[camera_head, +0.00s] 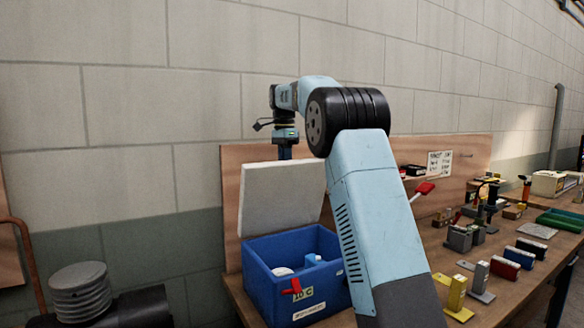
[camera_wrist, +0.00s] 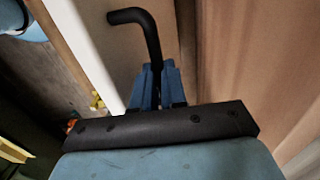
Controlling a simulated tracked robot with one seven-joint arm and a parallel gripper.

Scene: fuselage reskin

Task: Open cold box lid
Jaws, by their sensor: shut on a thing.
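The blue cold box (camera_head: 310,255) stands on the bench in the head view. Its white lid (camera_head: 282,195) is raised and stands nearly upright at the back, so the box is open. Inside it are a white round item and a light blue item. My gripper (camera_head: 285,153) points down behind the lid's top edge, where its fingertips are partly hidden. In the wrist view my gripper (camera_wrist: 157,90) is shut on a black bent handle (camera_wrist: 150,35), whose free-looking end reaches the pale lid (camera_wrist: 88,40).
A wooden backboard (camera_head: 232,165) stands close behind the lid. The bench right of my arm holds several small blocks and fixtures (camera_head: 480,275) and a red-handled tool (camera_head: 424,188). A grey ribbed cylinder (camera_head: 80,290) stands at the lower left.

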